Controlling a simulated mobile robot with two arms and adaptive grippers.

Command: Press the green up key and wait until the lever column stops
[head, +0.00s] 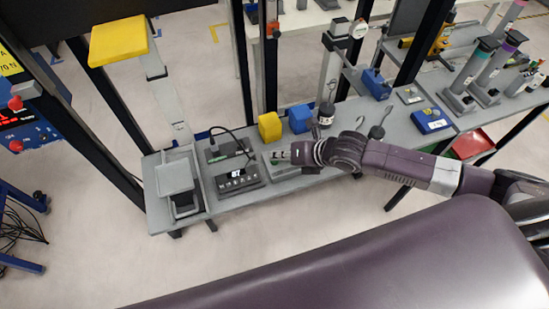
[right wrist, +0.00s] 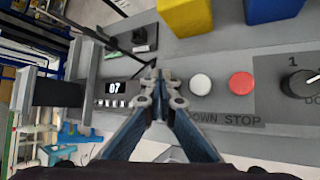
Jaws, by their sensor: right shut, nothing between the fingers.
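My right gripper (head: 290,154) reaches in from the right over the bench, at the grey button panel (head: 285,171). In the right wrist view its fingers (right wrist: 161,88) are shut and empty, with the tips over the panel's left part. A white button (right wrist: 200,85) marked DOWN and a red button (right wrist: 241,84) marked STOP show just right of the tips. The green up key cannot be made out; the fingers cover the spot left of the white button. My left gripper is out of view.
A black display box (head: 238,178) stands left of the panel; it reads 07 in the right wrist view (right wrist: 118,88). A yellow block (head: 270,127) and a blue block (head: 300,118) stand behind the panel. A knob (right wrist: 300,83) sits right of the buttons.

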